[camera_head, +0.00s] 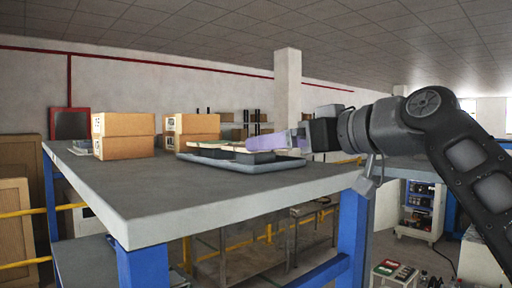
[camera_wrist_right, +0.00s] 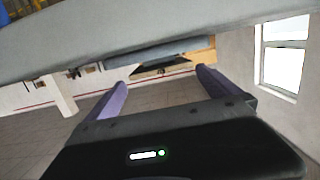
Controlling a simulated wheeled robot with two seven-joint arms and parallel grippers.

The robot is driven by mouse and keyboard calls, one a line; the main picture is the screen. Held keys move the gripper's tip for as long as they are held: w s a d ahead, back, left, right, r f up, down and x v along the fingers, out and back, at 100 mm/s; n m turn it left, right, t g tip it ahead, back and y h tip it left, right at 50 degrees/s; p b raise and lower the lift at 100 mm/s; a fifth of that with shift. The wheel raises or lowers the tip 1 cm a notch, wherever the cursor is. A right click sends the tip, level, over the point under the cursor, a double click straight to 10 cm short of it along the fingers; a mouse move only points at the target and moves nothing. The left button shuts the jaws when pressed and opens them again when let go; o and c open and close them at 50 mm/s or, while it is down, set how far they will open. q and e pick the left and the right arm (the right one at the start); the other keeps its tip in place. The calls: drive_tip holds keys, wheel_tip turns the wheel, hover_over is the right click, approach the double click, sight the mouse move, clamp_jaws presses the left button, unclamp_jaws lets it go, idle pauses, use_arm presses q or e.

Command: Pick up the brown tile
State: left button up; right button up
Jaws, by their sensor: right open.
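A grey-blue tray (camera_head: 287,166) lies on the table, and thin light-topped pieces (camera_head: 212,145) sit in it on dark supports. They are seen nearly edge-on, so I cannot tell which one is the brown tile. My right gripper (camera_head: 262,143) reaches in from the right, low over the tray's right part, with its purple fingers pointing left. In the right wrist view my right gripper (camera_wrist_right: 162,90) is open, its fingers apart. A dark piece with a tan edge (camera_wrist_right: 160,70) shows between and beyond them, near the tray (camera_wrist_right: 160,50). My left gripper is not in view.
The grey table (camera_head: 130,192) has blue legs and a bare near part. Cardboard boxes (camera_head: 124,146) stand at the back left, and more boxes (camera_head: 192,142) stand behind the tray. A white pillar (camera_head: 288,85) rises beyond the table.

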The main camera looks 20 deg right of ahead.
drive_tip(key=p+x, duration=0.2)
drive_tip(key=x, duration=0.2)
drive_tip(key=shift+w+a+p, duration=0.2)
drive_tip(key=shift+w+p, duration=0.1)
drive_tip(key=shift+w+f, duration=0.15)
drive_tip(key=shift+w, duration=0.1)
drive_tip(key=c, duration=1.3)
drive_tip(key=shift+a+r, duration=0.1)
drive_tip(key=shift+r, duration=0.15)
